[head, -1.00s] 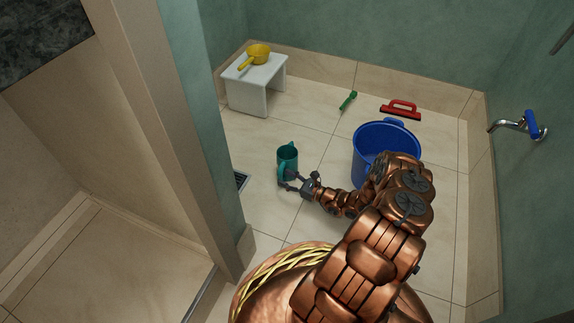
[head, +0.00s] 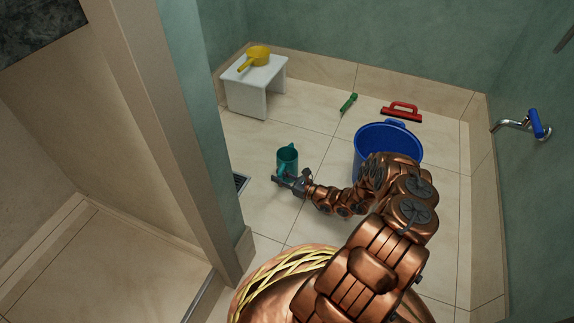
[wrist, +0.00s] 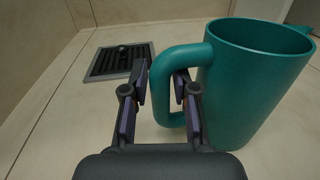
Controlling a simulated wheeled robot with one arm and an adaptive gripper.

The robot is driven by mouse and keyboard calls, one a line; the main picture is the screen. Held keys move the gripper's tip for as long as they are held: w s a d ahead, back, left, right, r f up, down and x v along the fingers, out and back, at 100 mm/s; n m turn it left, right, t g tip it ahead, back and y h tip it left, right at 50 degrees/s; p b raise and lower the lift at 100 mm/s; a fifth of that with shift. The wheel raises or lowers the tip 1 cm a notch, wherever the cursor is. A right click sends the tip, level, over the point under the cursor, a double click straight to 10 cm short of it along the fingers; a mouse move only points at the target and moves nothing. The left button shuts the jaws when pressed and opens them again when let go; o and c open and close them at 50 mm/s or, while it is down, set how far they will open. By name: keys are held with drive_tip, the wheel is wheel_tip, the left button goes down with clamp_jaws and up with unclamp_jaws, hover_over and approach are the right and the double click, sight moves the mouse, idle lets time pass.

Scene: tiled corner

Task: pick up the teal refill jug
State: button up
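The teal refill jug (head: 287,158) stands upright on the tiled floor, left of the blue bucket. In the wrist view the jug (wrist: 255,85) fills the right side, its handle (wrist: 161,85) turned towards my gripper. My gripper (wrist: 161,82) is open, its fingers on either side of the handle's upright bar. The right finger is in the handle's loop and the left finger is outside it. A small gap shows beside the bar. In the head view my gripper (head: 284,179) is low, at the jug's near side.
A floor drain (wrist: 121,60) lies left of the jug. The blue bucket (head: 375,137) stands right, close to my arm. A tap (head: 520,124) juts from the right wall.

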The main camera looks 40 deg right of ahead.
sight(279, 171)
clamp_jaws()
drive_tip(key=shift+r, duration=0.15)
drive_tip(key=shift+r+p, duration=0.2)
drive_tip(key=shift+p, duration=0.15)
wheel_tip(279, 171, up, 3)
drive_tip(key=p, duration=0.2)
drive_tip(key=shift+r+p, duration=0.1)
drive_tip(key=shift+p, duration=0.25)
drive_tip(key=s+a+p, duration=0.1)
drive_tip(key=s+p, duration=0.2)
drive_tip(key=s, duration=0.5)
drive_tip(key=s+a+r+p, duration=0.1)
drive_tip(key=s+a+p, duration=0.1)
drive_tip(key=s, duration=0.5)
drive_tip(key=shift+s+a+p, duration=0.15)
drive_tip(key=shift+s+p, duration=0.2)
drive_tip(key=shift+p, duration=0.05)
